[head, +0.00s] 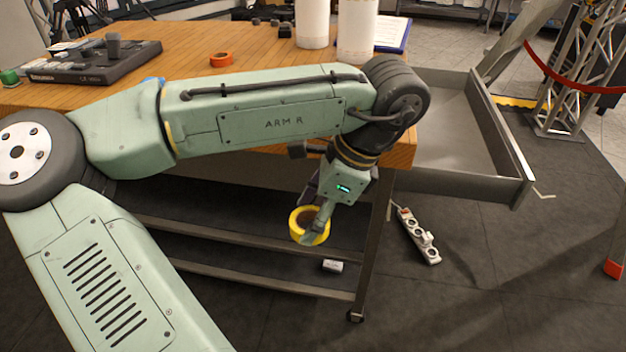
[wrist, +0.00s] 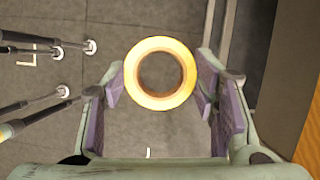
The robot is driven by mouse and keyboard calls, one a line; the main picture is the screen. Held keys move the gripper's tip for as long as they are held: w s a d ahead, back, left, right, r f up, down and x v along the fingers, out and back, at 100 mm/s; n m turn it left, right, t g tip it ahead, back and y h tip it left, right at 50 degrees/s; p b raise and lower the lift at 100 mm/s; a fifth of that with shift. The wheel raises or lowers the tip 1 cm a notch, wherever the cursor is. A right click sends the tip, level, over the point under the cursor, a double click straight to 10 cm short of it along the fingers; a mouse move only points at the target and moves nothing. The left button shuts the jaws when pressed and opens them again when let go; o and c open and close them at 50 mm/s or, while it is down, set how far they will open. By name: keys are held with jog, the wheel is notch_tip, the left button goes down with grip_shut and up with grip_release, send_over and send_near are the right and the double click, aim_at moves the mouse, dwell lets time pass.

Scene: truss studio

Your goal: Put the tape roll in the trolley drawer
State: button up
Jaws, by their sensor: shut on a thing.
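The yellow tape roll (head: 296,229) is held in my gripper (head: 313,230), in front of the trolley's near side and below the tabletop. In the wrist view the tape roll (wrist: 160,42) sits between the fingertips of my gripper (wrist: 160,85), its hole facing the camera. The fingers are shut on it. The trolley drawer (head: 465,186) is pulled out at the trolley's right end, to the right of my gripper and higher in the picture. The part of its inside that shows looks empty; my arm hides its left part.
A power strip (head: 418,236) lies on the floor below the drawer. A truss (head: 575,75) with a red rope stands at right.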

jog(key=w+f+n+g+h, duration=0.2)
jog(key=f+n, duration=0.7)
jog(key=f, duration=1.1)
jog(key=w+f+n+g+h, duration=0.2)
jog(key=w+f+n, duration=0.5)
jog(key=f, duration=1.4)
jog(key=d+n, duration=0.1)
jog(key=n, duration=0.1)
jog(key=shift+f+n+g+h, duration=0.3)
jog(key=shift+g, duration=0.1)
